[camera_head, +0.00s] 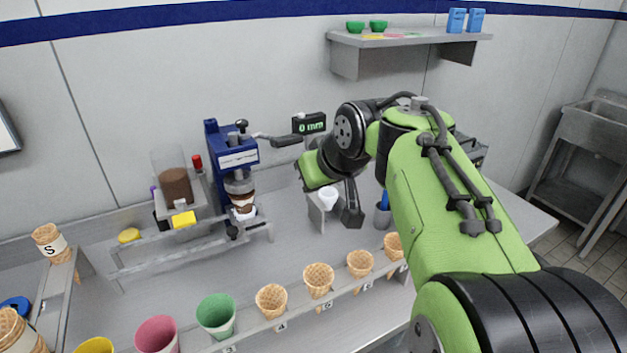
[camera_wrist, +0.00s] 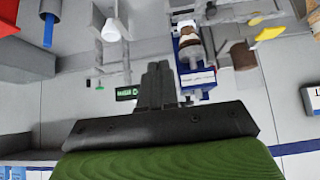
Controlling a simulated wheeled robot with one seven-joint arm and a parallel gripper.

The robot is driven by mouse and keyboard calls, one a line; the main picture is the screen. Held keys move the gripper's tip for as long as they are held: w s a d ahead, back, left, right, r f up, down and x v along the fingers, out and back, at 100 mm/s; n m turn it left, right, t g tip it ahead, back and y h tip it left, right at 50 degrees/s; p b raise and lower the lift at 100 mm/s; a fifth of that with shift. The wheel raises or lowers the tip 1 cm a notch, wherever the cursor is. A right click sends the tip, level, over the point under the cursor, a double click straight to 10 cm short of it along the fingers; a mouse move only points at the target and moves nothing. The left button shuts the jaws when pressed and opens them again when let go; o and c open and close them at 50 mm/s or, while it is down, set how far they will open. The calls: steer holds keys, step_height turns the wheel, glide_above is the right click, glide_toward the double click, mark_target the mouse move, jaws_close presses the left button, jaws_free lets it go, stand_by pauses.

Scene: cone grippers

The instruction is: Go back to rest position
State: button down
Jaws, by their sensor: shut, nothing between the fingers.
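My gripper shows in the wrist view with its two dark fingers (camera_wrist: 158,72) shut together and nothing between them. In the head view my green and black arm reaches in from the right, over the counter. Its hand end is held in the air in front of the back wall, near the white cup (camera_head: 328,195) and right of the blue press (camera_head: 237,160). In the wrist view the scene is upside down, with the press (camera_wrist: 197,77) right of the fingers and the green-digit display (camera_wrist: 128,93) left.
Several waffle cones (camera_head: 318,280) stand in a front rack, with a green cup (camera_head: 216,313) and a pink cup (camera_head: 157,334) to their left. A wall shelf (camera_head: 410,38) hangs above, a dispenser with brown contents (camera_head: 175,186) stands left. Bare counter lies between rack and press.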

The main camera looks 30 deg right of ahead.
stand_by(0.6)
steer(key=s+a+f+g+p, duration=0.1)
steer(key=s+a+p, duration=0.1)
steer(key=s, duration=0.5)
steer(key=s+a+f+p, duration=0.2)
steer(key=s+a, duration=0.2)
steer(key=s, duration=0.3)
steer(key=s+a+f+g+p, duration=0.1)
steer(key=s+a+f+p, duration=0.1)
steer(key=s, duration=0.5)
steer(key=shift+s+a+g, duration=0.3)
steer(key=shift+a, duration=0.45)
